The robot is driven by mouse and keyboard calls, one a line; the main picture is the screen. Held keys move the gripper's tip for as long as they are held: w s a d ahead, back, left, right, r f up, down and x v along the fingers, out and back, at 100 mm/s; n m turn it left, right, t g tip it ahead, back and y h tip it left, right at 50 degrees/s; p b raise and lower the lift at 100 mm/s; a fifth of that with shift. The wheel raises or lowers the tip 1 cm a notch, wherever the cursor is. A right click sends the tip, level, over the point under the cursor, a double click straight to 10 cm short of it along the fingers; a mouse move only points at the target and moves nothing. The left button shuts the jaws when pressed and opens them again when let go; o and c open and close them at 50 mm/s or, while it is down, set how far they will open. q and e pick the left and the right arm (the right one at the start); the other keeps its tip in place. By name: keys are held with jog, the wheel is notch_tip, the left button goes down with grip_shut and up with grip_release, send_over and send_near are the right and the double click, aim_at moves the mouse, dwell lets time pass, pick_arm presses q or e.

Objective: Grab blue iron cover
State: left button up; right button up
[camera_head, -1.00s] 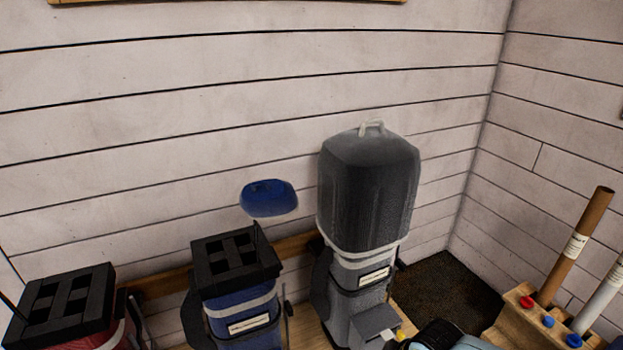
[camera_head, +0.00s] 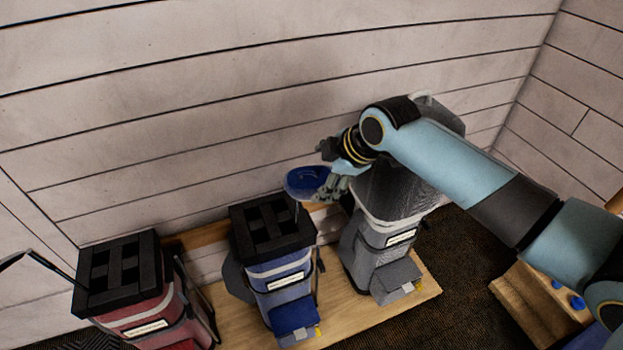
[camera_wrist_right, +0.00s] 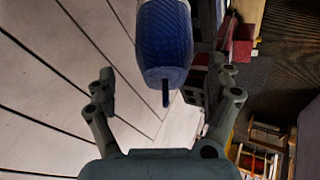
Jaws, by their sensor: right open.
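The blue iron cover (camera_head: 304,183) sits on a club that stands up from the blue golf bag (camera_head: 277,279). In the right wrist view the cover (camera_wrist_right: 165,45) is a blue, rounded head with a thin dark shaft below it. My right gripper (camera_head: 330,187) is beside the cover, at its right side in the head view. In the right wrist view its fingers (camera_wrist_right: 165,82) are spread wide, one on each side of the cover, and nothing is clamped. My left gripper is not in view.
A grey bag (camera_head: 378,262) with a dark hood (camera_head: 385,195) stands right of the blue bag, behind my right arm. A red bag (camera_head: 140,305) stands at the left. The plank wall (camera_head: 200,100) is close behind. A wooden holder (camera_head: 535,305) is at the lower right.

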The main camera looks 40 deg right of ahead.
aim_at(318, 177)
jog(key=x, duration=0.4)
jog(key=shift+a+f, duration=0.25)
jog(key=shift+a, duration=0.15)
jog(key=c, duration=1.2)
